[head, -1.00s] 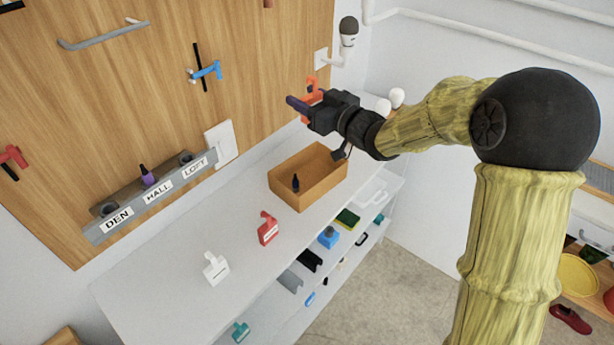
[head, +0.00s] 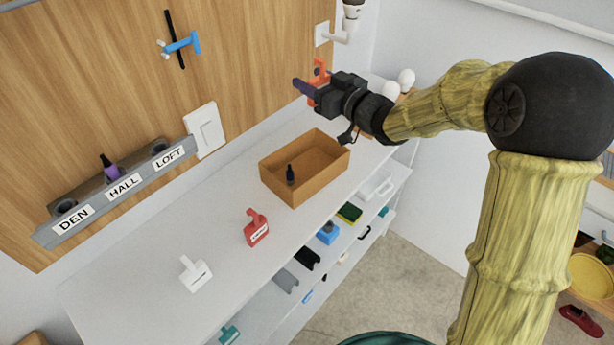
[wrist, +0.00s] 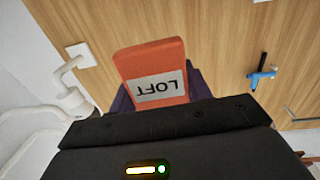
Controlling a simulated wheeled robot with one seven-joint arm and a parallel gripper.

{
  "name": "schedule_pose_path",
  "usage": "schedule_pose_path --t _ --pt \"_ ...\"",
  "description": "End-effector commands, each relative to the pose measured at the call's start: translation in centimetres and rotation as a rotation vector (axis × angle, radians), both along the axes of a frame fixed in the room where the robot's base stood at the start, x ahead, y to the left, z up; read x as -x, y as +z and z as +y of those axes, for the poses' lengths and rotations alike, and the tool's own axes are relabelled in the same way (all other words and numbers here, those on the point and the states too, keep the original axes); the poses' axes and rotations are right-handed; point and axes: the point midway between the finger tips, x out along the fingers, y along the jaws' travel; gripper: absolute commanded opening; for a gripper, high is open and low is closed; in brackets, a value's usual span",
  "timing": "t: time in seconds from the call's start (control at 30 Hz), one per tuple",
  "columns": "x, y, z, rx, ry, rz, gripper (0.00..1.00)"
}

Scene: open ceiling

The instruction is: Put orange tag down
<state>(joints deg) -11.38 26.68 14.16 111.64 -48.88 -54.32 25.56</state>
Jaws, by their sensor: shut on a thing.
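The orange tag (wrist: 155,65) fills the middle of the wrist view, with an upside-down LOFT label. My gripper (head: 310,88) is shut on it, and dark purple fingers show at its sides. In the head view the orange tag (head: 320,70) shows in part beside the fingers, held above the far end of the white counter. A rack (head: 120,195) on the wooden panel has DEN, HALL and LOFT labels, with a dark and purple object (head: 109,168) at HALL.
A brown open box (head: 325,165) with a small dark bottle-like thing stands on the counter (head: 150,250). A red tag (head: 256,228) and a white tag (head: 195,273) stand on bare counter. A blue item (head: 181,44) hangs on the panel. Shelves below hold several things.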

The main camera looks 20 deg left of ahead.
Motion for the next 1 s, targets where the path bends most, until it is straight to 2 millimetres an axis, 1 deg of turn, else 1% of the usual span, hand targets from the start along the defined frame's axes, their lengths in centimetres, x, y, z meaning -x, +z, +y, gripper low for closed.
schedule_pose_path --t 0.03,0.2,0.3,0.4,0.67,0.77,0.87,1.0 --pt "0.0 -1.0 0.0 0.000 0.000 0.000 0.26" --pt "-0.1 -3.3 -0.1 0.000 -0.002 0.000 0.26" --pt "-0.1 -4.3 -0.2 0.000 -0.003 0.000 0.26" --pt "-0.1 -4.6 -0.2 0.000 -0.004 0.000 0.26" --pt "-0.2 -4.4 -0.3 0.000 -0.005 0.000 0.26" --pt "-0.2 -4.6 -0.3 0.000 -0.005 0.001 0.26" --pt "-0.2 -5.7 -0.3 0.002 -0.005 0.003 0.26" --pt "-0.2 -8.3 -0.3 0.002 -0.005 0.005 0.26"
